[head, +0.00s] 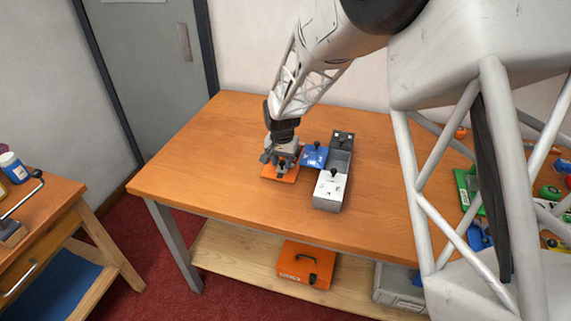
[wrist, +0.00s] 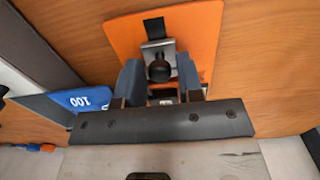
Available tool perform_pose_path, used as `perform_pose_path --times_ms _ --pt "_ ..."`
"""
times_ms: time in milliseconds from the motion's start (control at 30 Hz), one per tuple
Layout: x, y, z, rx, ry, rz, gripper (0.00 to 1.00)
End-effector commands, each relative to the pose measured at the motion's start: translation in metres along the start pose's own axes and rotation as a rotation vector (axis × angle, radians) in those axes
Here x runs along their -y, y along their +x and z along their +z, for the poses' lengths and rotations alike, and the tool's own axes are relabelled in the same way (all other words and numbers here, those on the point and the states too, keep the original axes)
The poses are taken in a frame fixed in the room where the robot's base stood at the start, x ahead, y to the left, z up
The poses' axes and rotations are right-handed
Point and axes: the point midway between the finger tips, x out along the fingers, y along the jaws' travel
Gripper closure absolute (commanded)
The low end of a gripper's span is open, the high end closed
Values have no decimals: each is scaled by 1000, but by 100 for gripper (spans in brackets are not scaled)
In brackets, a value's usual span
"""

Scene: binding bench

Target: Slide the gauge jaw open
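An orange plate (head: 281,180) lies on the bench and also fills the top of the wrist view (wrist: 205,25). On it is a metal slide (wrist: 152,50) with a round black knob (wrist: 158,71) and a dark slot behind; I take this as the gauge jaw. My gripper (head: 282,160) is low over the plate. In the wrist view its two blue-grey fingers (wrist: 159,76) stand apart, one on each side of the knob, with visible gaps. It is open and holds nothing. The slide's near end is partly hidden by the gripper body.
An orange box (head: 306,265) is on the lower shelf. The bench's left side is clear.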

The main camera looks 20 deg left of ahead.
Motion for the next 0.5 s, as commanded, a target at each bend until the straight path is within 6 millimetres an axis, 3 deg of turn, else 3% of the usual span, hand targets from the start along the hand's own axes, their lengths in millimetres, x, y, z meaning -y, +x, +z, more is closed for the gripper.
perform_pose_path --times_ms 500 --pt "0 -25 0 -1 0 -1 66"
